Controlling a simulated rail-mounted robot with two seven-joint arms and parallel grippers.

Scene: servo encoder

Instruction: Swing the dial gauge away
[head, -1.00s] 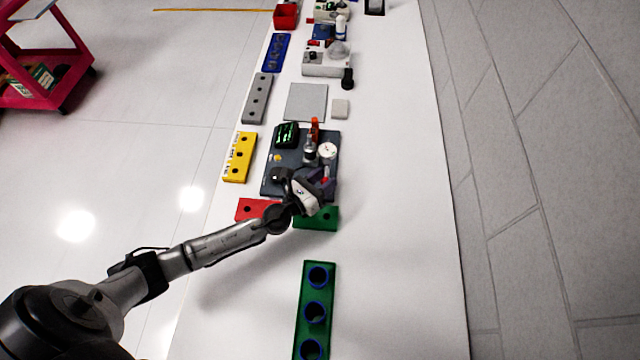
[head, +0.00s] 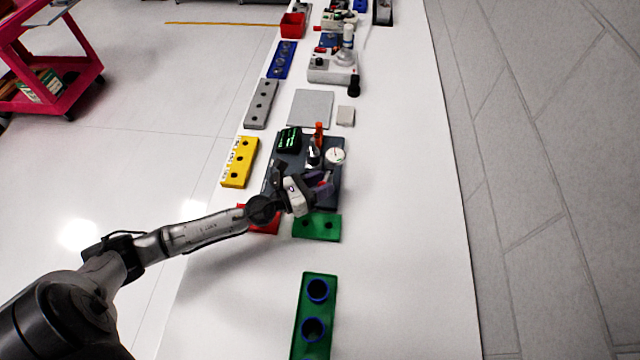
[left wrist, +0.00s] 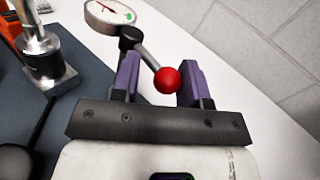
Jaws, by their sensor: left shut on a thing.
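The dial gauge has a round white face (head: 335,156) and stands at the right side of the dark base plate (head: 270,180). In the left wrist view the gauge face (left wrist: 110,12) is at the top, with a grey rod running down to a red ball knob (left wrist: 167,80). My left gripper (head: 324,184) is at the near right part of the plate, just in front of the gauge. Its purple fingers, also in the left wrist view (left wrist: 159,82), are shut on the red ball knob. A metal post (left wrist: 40,50) stands left of the gauge. My right gripper is out of view.
On the plate are a black box with green display (head: 289,140) and an orange-topped part (head: 319,132). Red (head: 262,222) and green (head: 318,228) blocks lie close under my left arm. A yellow block (head: 239,162) is at left. The white table is clear at right.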

